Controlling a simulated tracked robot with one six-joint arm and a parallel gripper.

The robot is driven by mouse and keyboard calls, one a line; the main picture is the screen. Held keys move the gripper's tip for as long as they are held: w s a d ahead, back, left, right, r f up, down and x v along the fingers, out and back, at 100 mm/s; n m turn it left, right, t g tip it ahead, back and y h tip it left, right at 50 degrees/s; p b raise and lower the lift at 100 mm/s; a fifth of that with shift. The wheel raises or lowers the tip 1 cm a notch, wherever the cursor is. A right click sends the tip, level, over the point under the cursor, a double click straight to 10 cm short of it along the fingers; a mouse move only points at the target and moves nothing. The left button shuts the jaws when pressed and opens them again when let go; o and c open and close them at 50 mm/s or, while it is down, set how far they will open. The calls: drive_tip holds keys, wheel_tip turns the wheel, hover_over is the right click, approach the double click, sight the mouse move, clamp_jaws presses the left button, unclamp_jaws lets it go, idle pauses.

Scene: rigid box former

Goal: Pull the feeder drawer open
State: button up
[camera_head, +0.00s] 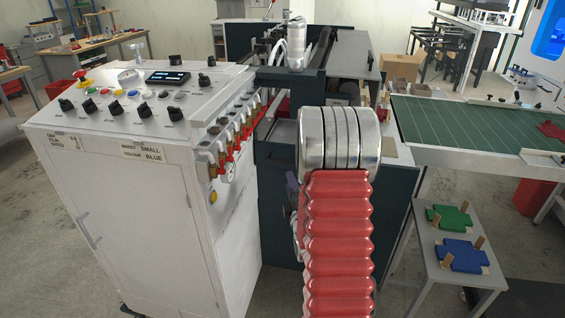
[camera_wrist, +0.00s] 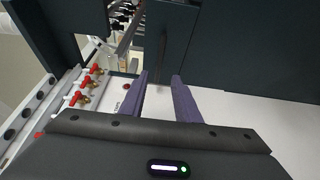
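The dark box former (camera_head: 275,180) stands behind my arm in the head view, to the right of the white control cabinet. In the wrist view a dark panel (camera_wrist: 180,35) of it lies ahead of my fingertips, with a thin upright edge or bar between them. I cannot tell for sure whether this panel is the feeder drawer, and no drawer front is clear in the head view. My gripper (camera_wrist: 161,76) has two purple fingers, spread apart with nothing seen between them. In the head view my red sleeved arm hides most of it.
The white control cabinet (camera_head: 130,200) with knobs stands close on the left, with red-handled valves (camera_head: 230,140) along its side. A green-topped table (camera_head: 470,125) and a low stand (camera_head: 457,262) with green and blue pieces are on the right.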

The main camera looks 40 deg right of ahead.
sight(283, 161)
drive_tip(key=x, duration=1.3)
drive_tip(key=shift+w+d, duration=0.2)
drive_tip(key=shift+w, duration=0.15)
drive_tip(key=shift+c, duration=0.4)
clamp_jaws()
drive_tip(key=shift+f, duration=0.1)
